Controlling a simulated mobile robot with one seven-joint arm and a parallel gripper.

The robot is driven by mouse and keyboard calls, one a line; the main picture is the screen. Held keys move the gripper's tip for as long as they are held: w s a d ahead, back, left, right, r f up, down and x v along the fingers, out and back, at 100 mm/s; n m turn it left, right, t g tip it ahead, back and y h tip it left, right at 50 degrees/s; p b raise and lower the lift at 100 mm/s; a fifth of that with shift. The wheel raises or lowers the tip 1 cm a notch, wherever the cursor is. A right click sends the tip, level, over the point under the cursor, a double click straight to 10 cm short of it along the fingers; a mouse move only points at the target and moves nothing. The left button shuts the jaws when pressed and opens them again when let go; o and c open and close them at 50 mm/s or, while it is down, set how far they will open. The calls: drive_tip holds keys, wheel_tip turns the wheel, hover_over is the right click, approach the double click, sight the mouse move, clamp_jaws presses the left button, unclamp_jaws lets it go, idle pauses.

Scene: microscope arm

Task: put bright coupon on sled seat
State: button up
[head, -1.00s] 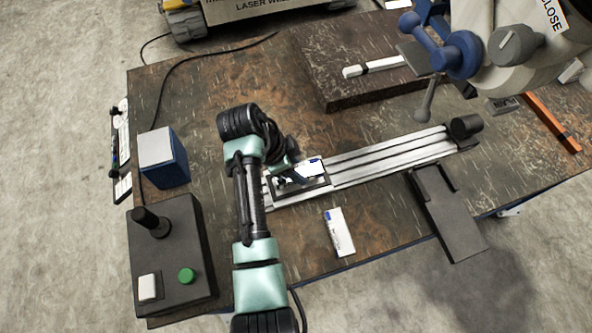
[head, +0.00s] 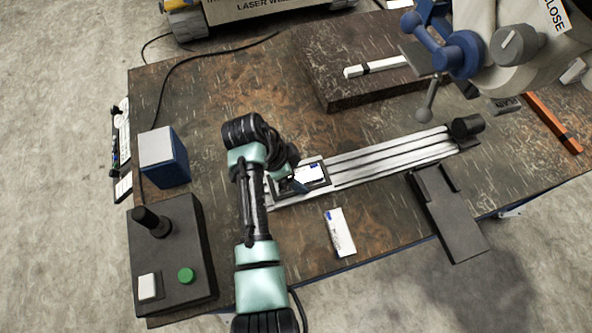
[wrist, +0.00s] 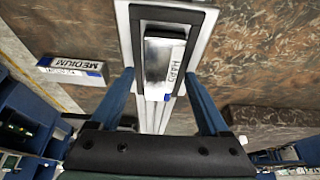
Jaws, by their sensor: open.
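The sled seat (head: 325,168), a dark rectangular frame (wrist: 197,16) on a light plate, is at the left end of the rail. A shiny coupon with a white label and blue end mark (wrist: 158,60) is at the seat; its lettering is hard to read and I cannot tell if it lies flat. My gripper (wrist: 159,75) is open, with one blue finger on each side of this coupon. In the head view my gripper (head: 296,184) is low over the seat and partly hidden by my arm. Another coupon (head: 340,232), labelled MEDIUM (wrist: 75,66), lies on the table in front of the rail.
A blue box (head: 164,158) and a control box with a green button (head: 186,275) stand left. A raised dark slab (head: 340,85) is behind. A dark bracket (head: 450,225) lies front right.

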drive_tip(key=v, duration=1.2)
drive_tip(key=w+d+r+n+t+y, duration=0.1)
drive_tip(key=w+r+n+t+y, duration=0.15)
drive_tip(key=w+r+t, duration=0.75)
drive_tip(key=w+d+r+n+t+y, duration=0.1)
drive_tip(key=w+r+n+t, duration=0.2)
drive_tip(key=r, duration=1.4)
drive_tip(key=s+d+r+n+t, duration=0.1)
drive_tip(key=s+r+n+t, duration=0.15)
drive_tip(key=r, duration=0.55)
drive_tip(key=s+r+n+t, duration=0.2)
drive_tip(key=s+r+t, duration=0.15)
drive_tip(key=r, duration=0.55)
drive_tip(key=s+d+r+n+t, duration=0.1)
drive_tip(key=s+r+n+t, duration=0.3)
drive_tip(key=s+r, duration=0.9)
drive_tip(key=r+t+y, duration=0.1)
drive_tip(key=t, duration=0.2)
drive_tip(key=shift+d, duration=0.2)
